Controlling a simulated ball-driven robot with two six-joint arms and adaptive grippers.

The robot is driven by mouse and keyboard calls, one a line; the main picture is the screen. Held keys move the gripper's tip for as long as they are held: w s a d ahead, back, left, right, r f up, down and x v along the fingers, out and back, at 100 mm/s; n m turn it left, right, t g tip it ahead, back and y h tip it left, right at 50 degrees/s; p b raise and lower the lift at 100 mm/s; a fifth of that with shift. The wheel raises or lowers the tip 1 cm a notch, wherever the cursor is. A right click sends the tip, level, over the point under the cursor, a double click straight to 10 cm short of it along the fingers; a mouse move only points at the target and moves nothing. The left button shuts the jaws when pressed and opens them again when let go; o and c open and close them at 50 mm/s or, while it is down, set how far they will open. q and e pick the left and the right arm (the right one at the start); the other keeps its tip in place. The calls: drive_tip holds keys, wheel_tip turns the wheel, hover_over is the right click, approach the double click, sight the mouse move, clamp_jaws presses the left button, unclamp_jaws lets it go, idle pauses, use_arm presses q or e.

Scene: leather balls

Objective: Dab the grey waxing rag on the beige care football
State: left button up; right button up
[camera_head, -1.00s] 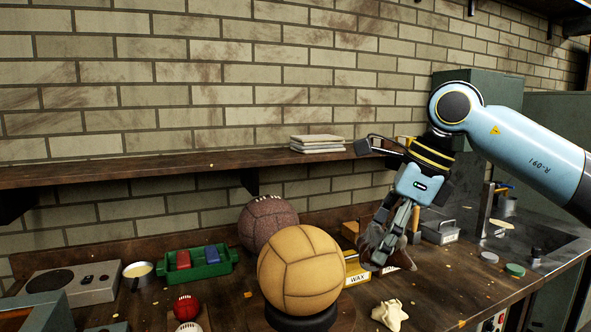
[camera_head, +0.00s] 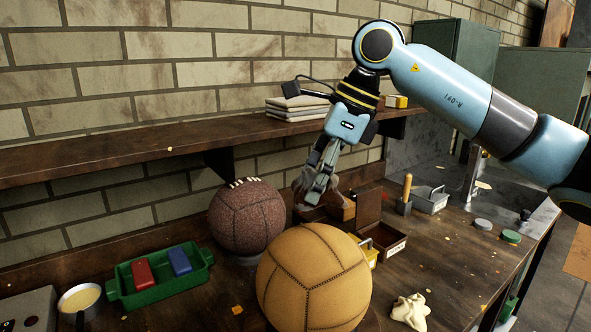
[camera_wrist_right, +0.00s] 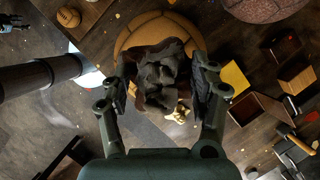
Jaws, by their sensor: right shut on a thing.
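The beige football (camera_head: 314,280) sits at the front middle of the bench. It also shows in the right wrist view (camera_wrist_right: 146,27), beyond the rag and partly hidden by it. My right gripper (camera_head: 314,196) is shut on the crumpled grey rag (camera_head: 301,186), which hangs around the fingers. In the head view they show above and behind the ball's top, with a small gap between in the picture. The right wrist view shows the dark grey rag (camera_wrist_right: 162,76) bunched between both fingers (camera_wrist_right: 160,93). Whether rag and ball touch, I cannot tell. My left gripper is not in view.
A brown laced ball (camera_head: 244,216) stands behind and left of the football. A green tray (camera_head: 158,291) holds red and blue blocks. An open brown box (camera_head: 388,240) is right of my gripper, and a cream cloth (camera_head: 410,311) lies front right. A shelf (camera_head: 130,160) runs behind.

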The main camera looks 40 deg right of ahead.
sight(307, 233)
drive_tip(key=shift+f+b, duration=0.3)
drive_tip(key=shift+f, duration=0.7)
wheel_tip(307, 233, down, 3)
drive_tip(key=shift+r+b, duration=0.1)
drive_tip(key=shift+b, duration=0.6)
drive_tip(key=shift+f, duration=0.65)
use_arm(q)
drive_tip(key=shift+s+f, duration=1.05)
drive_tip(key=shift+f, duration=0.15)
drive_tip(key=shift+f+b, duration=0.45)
drive_tip(key=shift+b, duration=0.15)
use_arm(e)
drive_tip(key=shift+f, duration=0.35)
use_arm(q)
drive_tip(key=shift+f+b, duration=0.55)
use_arm(e)
drive_tip(key=shift+s+f, duration=0.1)
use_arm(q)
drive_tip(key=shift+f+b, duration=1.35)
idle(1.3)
